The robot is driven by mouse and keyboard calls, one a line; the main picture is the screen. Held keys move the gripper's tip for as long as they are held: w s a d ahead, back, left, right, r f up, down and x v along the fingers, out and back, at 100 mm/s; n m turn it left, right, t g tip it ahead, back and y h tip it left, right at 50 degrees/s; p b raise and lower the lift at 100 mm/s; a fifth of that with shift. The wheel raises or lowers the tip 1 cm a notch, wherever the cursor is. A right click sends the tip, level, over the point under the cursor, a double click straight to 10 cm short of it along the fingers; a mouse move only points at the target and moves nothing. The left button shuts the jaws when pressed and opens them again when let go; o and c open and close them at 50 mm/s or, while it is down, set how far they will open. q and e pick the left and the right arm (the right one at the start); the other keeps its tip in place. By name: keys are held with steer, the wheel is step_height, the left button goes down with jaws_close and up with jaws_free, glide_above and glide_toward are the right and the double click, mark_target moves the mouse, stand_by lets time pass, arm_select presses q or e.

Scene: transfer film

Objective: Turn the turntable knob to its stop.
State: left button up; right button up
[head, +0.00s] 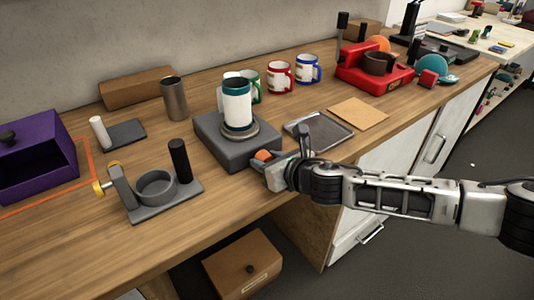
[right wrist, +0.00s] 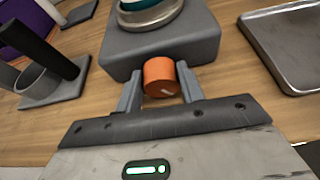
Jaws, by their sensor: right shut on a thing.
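The turntable (head: 214,143) is a dark grey block on the wooden counter, with a round plate on top. A white mug with a teal rim (head: 237,104) stands upright on the plate. The orange knob (right wrist: 159,76) sticks out of the block's front side, and a bit of it shows in the head view (head: 263,155). My right gripper (right wrist: 160,92) has its two fingers on either side of the knob and is shut on it. In the head view my right gripper (head: 272,172) reaches the block's front right corner. My left gripper is not in view.
A grey holder with a ring and black post (head: 190,188) stands left of the turntable. A metal tray (head: 334,139) lies to the right. Several mugs, a steel tumbler (head: 174,100) and a red press (head: 360,77) stand further back. A purple box (head: 60,165) is at far left.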

steer(key=shift+w+d+m+g+y+p, duration=0.15)
steer(key=shift+m+g+y+p, duration=0.25)
steer(key=shift+m+y+p, duration=0.55)
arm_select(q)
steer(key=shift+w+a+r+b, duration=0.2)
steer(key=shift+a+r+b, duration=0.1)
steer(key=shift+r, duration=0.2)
arm_select(e)
steer(key=shift+f+m+y, duration=0.1)
steer(key=shift+m+y, duration=0.25)
steer(key=shift+m, duration=0.8)
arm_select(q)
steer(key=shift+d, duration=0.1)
arm_select(e)
steer(key=shift+g, duration=0.3)
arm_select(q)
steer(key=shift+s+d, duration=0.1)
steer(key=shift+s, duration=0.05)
arm_select(e)
steer(key=o, duration=1)
steer(key=shift+d, duration=0.1)
